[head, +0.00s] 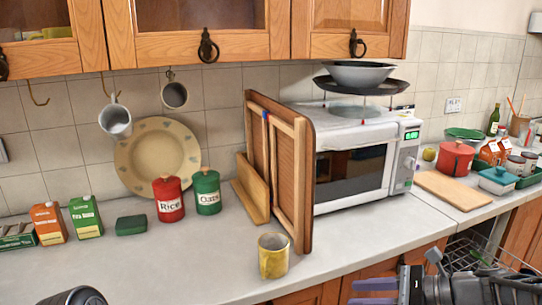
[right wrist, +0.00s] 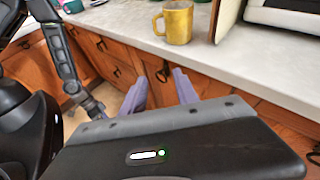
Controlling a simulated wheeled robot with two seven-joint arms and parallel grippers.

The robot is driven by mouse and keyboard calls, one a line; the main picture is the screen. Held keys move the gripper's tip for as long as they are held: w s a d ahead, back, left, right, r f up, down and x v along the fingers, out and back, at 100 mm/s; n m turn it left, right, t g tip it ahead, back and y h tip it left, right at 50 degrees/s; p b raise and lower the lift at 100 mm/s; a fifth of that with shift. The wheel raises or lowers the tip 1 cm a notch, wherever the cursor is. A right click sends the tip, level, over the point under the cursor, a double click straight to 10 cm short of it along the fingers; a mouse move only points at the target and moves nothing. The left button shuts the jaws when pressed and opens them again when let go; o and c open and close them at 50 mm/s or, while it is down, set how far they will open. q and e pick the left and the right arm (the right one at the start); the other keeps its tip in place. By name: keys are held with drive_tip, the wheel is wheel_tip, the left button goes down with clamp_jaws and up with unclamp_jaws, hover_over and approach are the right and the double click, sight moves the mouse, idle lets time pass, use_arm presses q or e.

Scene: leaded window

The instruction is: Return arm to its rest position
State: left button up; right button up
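My right gripper (head: 362,293) is at the bottom right of the head view, in front of the counter edge. In the right wrist view its two purple-grey fingers (right wrist: 160,90) stand apart with nothing between them, over the brown cabinet fronts. A yellow mug (head: 273,256) stands upright on the counter near its front edge, apart from the gripper. The mug also shows at the top of the right wrist view (right wrist: 178,22). A dark rounded part of me shows at the bottom left of the head view; my left gripper cannot be made out.
Wooden boards (head: 303,185) stand upright beside the microwave (head: 350,160). Red (head: 168,200) and green (head: 207,192) canisters and cartons line the counter (head: 160,268). A wire rack (head: 480,250) is at lower right. The front left counter is clear. Cabinets (head: 200,45) overhang above.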

drive_tip(key=s+d+f+n+g+h, duration=0.15)
drive_tip(key=f+n+h, duration=0.25)
drive_tip(key=f, duration=0.8)
drive_tip(key=d+f+n+h, duration=0.3)
drive_tip(key=f+n+h, duration=0.1)
drive_tip(key=f, duration=0.7)
use_arm(q)
drive_tip(key=shift+w+a, duration=0.2)
drive_tip(key=shift+a, duration=0.15)
use_arm(e)
drive_tip(key=s+a+f+n+g, duration=0.3)
drive_tip(key=s+a+f+n, duration=0.9)
drive_tip(key=s+a+f, duration=0.5)
drive_tip(key=s, duration=0.4)
drive_tip(key=shift+a+f, duration=0.25)
drive_tip(key=shift+a, duration=0.1)
use_arm(q)
drive_tip(key=shift+f, duration=0.1)
use_arm(e)
drive_tip(key=shift+c, duration=0.5)
